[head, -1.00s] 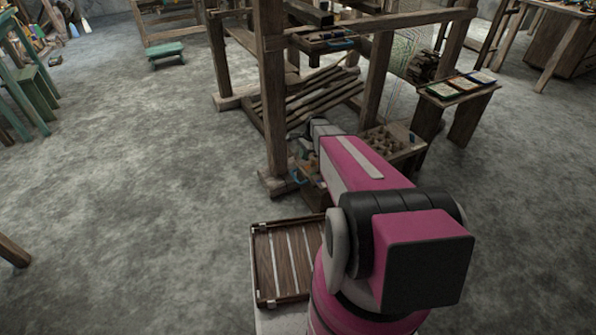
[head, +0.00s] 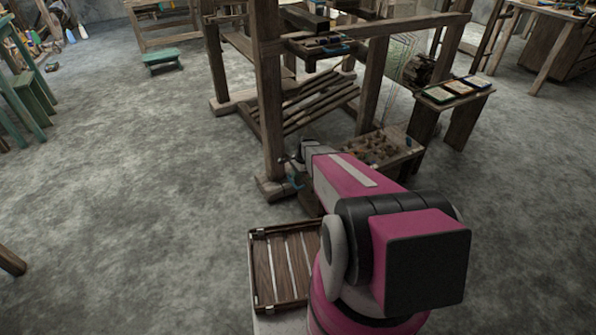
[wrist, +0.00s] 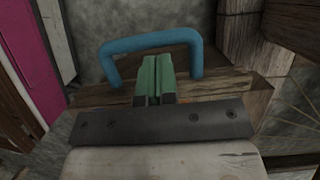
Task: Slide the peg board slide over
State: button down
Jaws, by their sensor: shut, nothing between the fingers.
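A blue U-shaped handle (wrist: 152,42) stands on a wooden piece (wrist: 213,86) in the wrist view; I take this piece to be the peg board slide. My gripper (wrist: 157,60) has green fingers, pressed together and empty. They lie within the handle's outline, between its two legs; I cannot tell whether they touch it. In the head view the blue handle (head: 296,181) shows beside the foot of the loom's front post, and my pink arm hides most of the wooden piece and the gripper.
The loom's front post (head: 271,110) rises close to my arm's end. A compartmented wooden box (head: 385,149) stands to the right, near a small bench (head: 462,97). A second blue handle (head: 334,50) is on an upper tray. The floor (head: 130,200) at left is open.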

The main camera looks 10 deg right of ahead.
jog(key=shift+f, duration=0.25)
jog(key=s+a, duration=0.1)
jog(key=a, duration=0.5)
jog(key=shift+s+a, duration=0.2)
jog(key=shift+a, duration=0.05)
